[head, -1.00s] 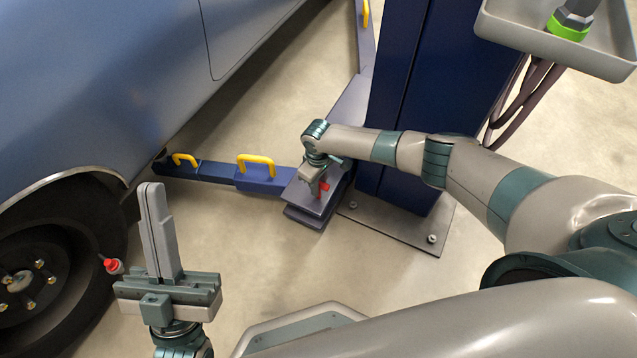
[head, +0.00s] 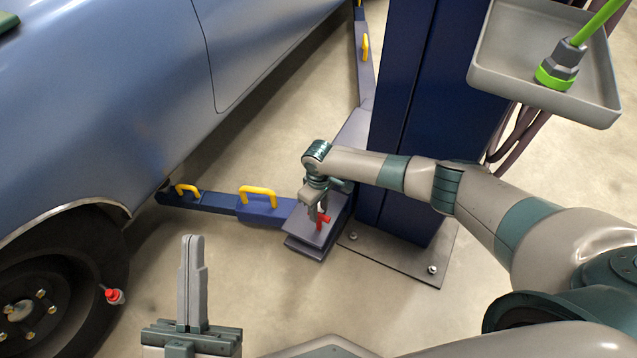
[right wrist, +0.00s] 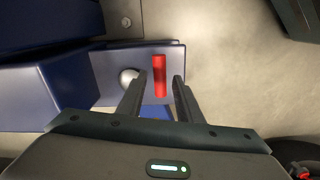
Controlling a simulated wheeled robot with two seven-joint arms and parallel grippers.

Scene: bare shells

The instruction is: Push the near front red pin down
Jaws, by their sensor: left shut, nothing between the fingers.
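The red pin (head: 321,219) stands on the blue-grey end of the low lift arm (head: 308,232), by the foot of the blue post. It also shows in the right wrist view (right wrist: 159,75) as a red bar. My right gripper (head: 317,210) is at the pin from above. In the right wrist view its two fingers (right wrist: 157,82) are apart, with the pin between their tips and a gap on each side. My left gripper (head: 192,240) is shut and empty, pointing up at the bottom left, away from the pin.
The blue post (head: 415,120) stands close behind my right arm on a bolted plate (head: 400,262). A blue car (head: 120,100) with a wheel (head: 30,310) fills the left. Yellow handles (head: 258,194) sit on the lift arm. A grey tray (head: 510,85) hangs top right. Open floor lies in front.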

